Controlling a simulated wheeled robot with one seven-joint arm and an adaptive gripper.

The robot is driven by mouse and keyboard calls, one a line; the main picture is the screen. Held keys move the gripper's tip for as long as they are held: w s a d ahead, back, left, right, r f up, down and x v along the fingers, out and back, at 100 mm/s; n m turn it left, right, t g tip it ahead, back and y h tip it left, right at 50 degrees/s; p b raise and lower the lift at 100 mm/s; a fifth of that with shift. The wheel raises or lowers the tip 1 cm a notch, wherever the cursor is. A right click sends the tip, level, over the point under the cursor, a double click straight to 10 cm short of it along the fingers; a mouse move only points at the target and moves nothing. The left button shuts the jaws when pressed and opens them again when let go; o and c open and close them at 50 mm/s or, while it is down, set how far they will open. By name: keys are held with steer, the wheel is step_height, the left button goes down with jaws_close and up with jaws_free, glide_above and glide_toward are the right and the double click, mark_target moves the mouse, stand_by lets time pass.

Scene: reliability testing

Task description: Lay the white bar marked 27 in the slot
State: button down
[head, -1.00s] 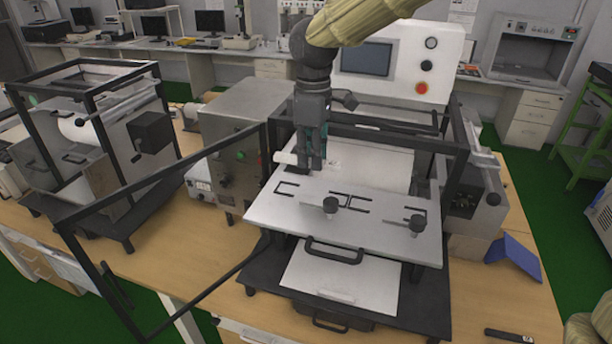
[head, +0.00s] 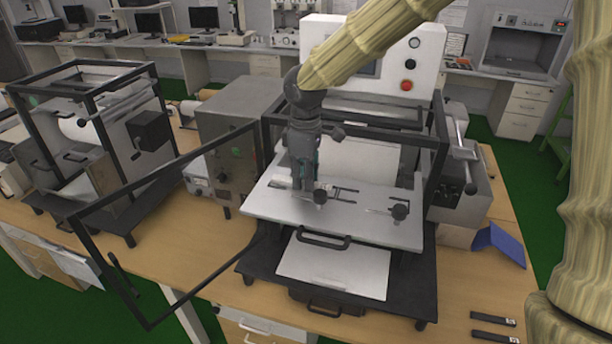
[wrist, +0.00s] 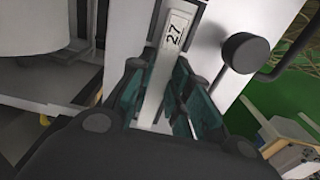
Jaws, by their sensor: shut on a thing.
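My gripper (head: 303,190) is at the left part of the light grey plate (head: 375,229) of the machine. In the wrist view its green-sided fingers (wrist: 160,100) are shut on the white bar (wrist: 154,98), whose far end carries the number 27. In the head view a pale end of the bar (head: 281,182) shows left of the fingers, low over the plate. A black slot outline (head: 343,194) shows just right of the gripper. The plate surface under the gripper is hidden, and I cannot tell whether the bar touches it.
A black frame (head: 440,150) rises around the plate, with an open door frame (head: 160,178) at left. Two dark bars (head: 494,337) lie on the table at front right.

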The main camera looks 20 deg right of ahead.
steer(key=c, duration=1.3)
jaws_free()
steer(key=shift+w+f, duration=0.15)
steer(key=shift+w, duration=0.1)
steer(key=shift+s+r, duration=0.2)
steer(key=shift+s, duration=0.15)
steer(key=shift+w+r, duration=0.1)
steer(key=shift+w, duration=0.15)
steer(key=shift+r+b, duration=0.25)
steer(key=shift+b, duration=0.15)
step_height(320, 180, up, 11)
steer(key=b, duration=0.4)
steer(key=shift+s+r+b, duration=0.1)
steer(key=shift+b, duration=0.2)
